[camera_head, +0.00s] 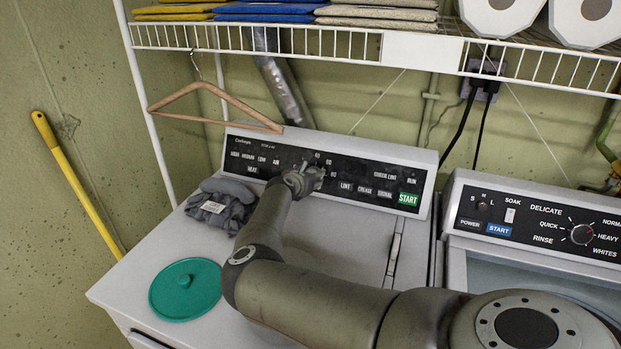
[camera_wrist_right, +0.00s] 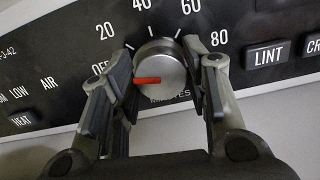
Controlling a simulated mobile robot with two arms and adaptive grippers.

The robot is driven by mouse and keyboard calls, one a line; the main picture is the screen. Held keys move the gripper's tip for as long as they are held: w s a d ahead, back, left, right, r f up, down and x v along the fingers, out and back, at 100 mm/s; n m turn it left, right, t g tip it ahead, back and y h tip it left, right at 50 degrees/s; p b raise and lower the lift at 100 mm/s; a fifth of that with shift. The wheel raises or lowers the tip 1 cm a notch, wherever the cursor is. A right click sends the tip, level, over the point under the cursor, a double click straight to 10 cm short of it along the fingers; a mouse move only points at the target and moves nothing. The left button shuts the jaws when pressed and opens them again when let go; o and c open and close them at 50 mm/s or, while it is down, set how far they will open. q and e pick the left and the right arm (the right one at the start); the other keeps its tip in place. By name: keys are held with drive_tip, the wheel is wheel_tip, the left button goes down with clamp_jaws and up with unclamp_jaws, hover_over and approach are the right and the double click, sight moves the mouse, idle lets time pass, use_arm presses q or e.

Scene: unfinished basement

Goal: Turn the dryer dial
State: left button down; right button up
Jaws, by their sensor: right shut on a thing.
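The dryer (camera_head: 300,235) is white with a black control panel (camera_head: 245,150). Its dial (camera_wrist_right: 172,62) is a round silver knob with a red pointer, and the pointer faces left, close to the OFF mark. Numbers 20, 40, 60 and 80 run around the dial, and part of the MINUTES label below it shows. My right gripper (camera_head: 303,180) reaches the panel and hides the dial in the head view. In the wrist view my right gripper (camera_wrist_right: 160,70) has one finger on each side of the dial and is shut on it. My left gripper is not in view.
A dark grey cloth (camera_head: 222,203) and a green round lid (camera_head: 185,288) lie on the dryer top. A wooden hanger (camera_head: 215,105) hangs from the wire shelf (camera_head: 290,40) above. A washer (camera_head: 545,225) stands to the right. A yellow handle (camera_head: 75,185) leans against the left wall.

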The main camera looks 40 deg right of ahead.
drive_tip(key=m+b, duration=0.4)
drive_tip(key=b, duration=0.1)
drive_tip(key=m+b, duration=0.2)
drive_tip(key=shift+s+f+g+b, duration=0.1)
drive_tip(key=shift+f+g+b, duration=0.15)
drive_tip(key=shift+g+b, duration=0.05)
drive_tip(key=shift+r+m+b, duration=0.1)
drive_tip(key=shift+m+b, duration=0.5)
drive_tip(key=shift+b, duration=0.25)
drive_tip(key=shift+r, duration=0.15)
drive_tip(key=o, duration=0.7)
drive_tip(key=shift+d, duration=0.1)
drive_tip(key=o, duration=0.3)
